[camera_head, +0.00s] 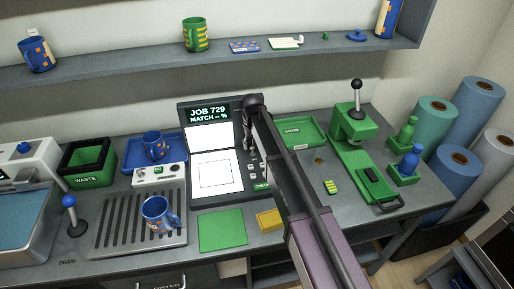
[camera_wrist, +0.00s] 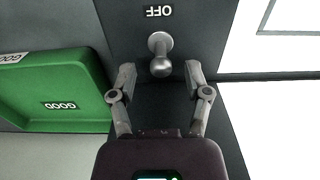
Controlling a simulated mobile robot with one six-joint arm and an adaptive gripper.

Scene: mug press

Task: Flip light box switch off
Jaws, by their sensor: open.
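The light box (camera_head: 215,172) stands mid-counter with its white panel lit and its screen reading "JOB 729". My gripper (camera_wrist: 160,70) is open, with one finger on each side of the knob and a visible gap to each. I cannot tell how deep the knob lies between the fingers.
A green GOOD tray (camera_wrist: 60,95) lies close left of my gripper in the wrist view. A green press (camera_head: 355,135) stands to the right. A blue mug (camera_head: 158,213) stands on the slatted dryer (camera_head: 110,222); another blue mug (camera_head: 154,145) is in a blue tray (camera_head: 133,158).

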